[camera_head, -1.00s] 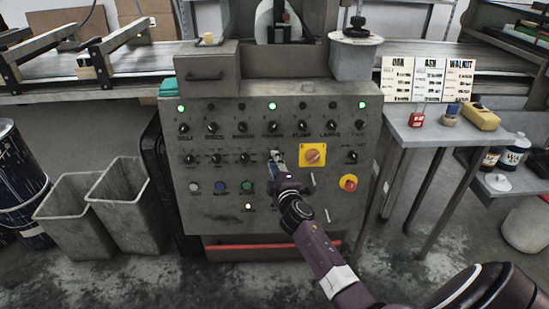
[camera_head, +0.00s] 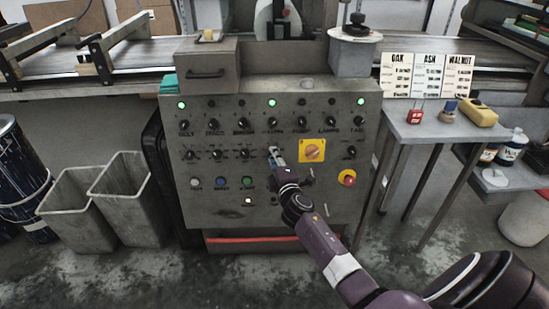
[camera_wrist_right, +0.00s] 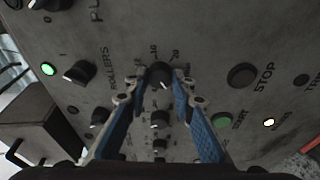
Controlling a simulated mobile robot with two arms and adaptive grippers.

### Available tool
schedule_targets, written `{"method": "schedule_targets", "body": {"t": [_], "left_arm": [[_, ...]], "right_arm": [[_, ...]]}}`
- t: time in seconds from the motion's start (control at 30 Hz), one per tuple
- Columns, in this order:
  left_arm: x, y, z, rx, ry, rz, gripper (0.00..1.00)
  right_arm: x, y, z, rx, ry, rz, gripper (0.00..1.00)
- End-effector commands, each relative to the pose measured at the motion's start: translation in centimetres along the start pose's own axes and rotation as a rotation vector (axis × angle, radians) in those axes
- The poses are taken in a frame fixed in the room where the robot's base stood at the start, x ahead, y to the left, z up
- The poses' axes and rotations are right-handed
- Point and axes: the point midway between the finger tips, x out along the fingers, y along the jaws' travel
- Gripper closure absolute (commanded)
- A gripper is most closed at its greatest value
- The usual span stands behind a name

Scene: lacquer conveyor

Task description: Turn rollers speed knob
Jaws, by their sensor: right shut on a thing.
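The grey control panel (camera_head: 225,215) fills the middle of the head view. A small black knob (camera_wrist_right: 160,74) on it sits under the ROLLERS label and has a printed scale around it. My right gripper (camera_head: 275,155) is at this knob in the second row, and its arm hides part of the panel below. In the right wrist view, the two blue-padded fingers of my right gripper (camera_wrist_right: 160,84) close on the knob from both sides. The ROLLERS switch (camera_wrist_right: 79,72) has a lit green lamp (camera_wrist_right: 47,69). My left gripper is not in view.
A yellow-plated rotary switch (camera_head: 312,151) is close to the right of the gripper, and a red emergency button (camera_head: 347,177) is lower right. Other knobs and push buttons surround it. A side table (camera_head: 420,128) stands at right, grey bins (camera_head: 130,205) at left.

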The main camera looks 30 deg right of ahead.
Motion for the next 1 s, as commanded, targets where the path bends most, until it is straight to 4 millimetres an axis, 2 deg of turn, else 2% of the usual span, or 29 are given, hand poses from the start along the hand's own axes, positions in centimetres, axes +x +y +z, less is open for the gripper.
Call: {"method": "schedule_targets", "body": {"t": [0.03,0.2,0.57,0.77,1.0], "left_arm": [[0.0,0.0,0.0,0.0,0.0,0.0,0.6],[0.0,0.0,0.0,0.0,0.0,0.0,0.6],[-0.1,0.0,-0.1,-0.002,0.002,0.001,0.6],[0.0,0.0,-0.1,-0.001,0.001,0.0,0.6],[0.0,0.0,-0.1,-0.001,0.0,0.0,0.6]], "right_arm": [[0.0,0.1,-0.1,-0.002,0.002,0.002,0.75],[0.0,0.1,-0.1,-0.001,0.001,0.002,0.59],[-0.5,-0.1,0.0,-0.001,0.0,-0.001,0.59],[-3.1,-0.1,0.0,-0.001,0.001,-0.001,0.59],[-7.7,-0.1,-0.1,0.0,0.002,-0.001,0.59]]}}
